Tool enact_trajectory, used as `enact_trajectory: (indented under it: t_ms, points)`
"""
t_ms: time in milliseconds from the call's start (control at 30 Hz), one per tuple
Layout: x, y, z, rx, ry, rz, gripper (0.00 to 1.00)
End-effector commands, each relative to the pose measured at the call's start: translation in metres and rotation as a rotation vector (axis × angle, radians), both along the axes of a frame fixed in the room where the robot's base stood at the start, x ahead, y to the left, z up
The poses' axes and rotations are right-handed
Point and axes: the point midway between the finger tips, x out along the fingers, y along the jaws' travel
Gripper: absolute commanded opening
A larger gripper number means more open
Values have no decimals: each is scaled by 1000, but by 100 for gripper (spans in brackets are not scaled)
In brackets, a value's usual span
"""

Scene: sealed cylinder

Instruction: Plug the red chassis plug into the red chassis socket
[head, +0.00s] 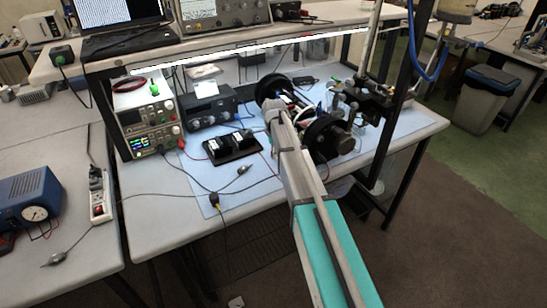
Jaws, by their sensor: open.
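I cannot make out a red chassis plug or red chassis socket for certain. A small red piece (181,143) shows at the right edge of the power supply's front. A horizontal cylinder assembly with a black round flange at each end (327,139) stands on the blue mat; my arm covers its middle. My arm reaches from the bottom right up to the assembly's left side. My gripper's fingers are not visible at the arm's far end.
The power supply (150,124) and a black box (210,107) stand at the back left. A black tray (232,146) lies left of my arm. Loose cables cross the blue mat (190,180). A clamp stand (368,95) rises at the right. The shelf (330,29) overhangs the bench.

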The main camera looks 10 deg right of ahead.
Motion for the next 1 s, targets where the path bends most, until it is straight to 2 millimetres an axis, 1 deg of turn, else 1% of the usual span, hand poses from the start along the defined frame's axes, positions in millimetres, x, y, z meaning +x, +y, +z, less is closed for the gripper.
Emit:
enact_trajectory:
  t_ms: [600,633,767,800,867,900,967,1000]
  points:
    - [0,2,-1,0,0,2,72]
    - [0,2,-1,0,0,2,70]
    - [0,2,-1,0,0,1,46]
    - [0,2,-1,0,0,1,38]
    - [0,2,-1,0,0,1,27]
    - [0,2,-1,0,0,1,20]
    - [0,2,-1,0,0,1,9]
    - [0,2,-1,0,0,1,1]
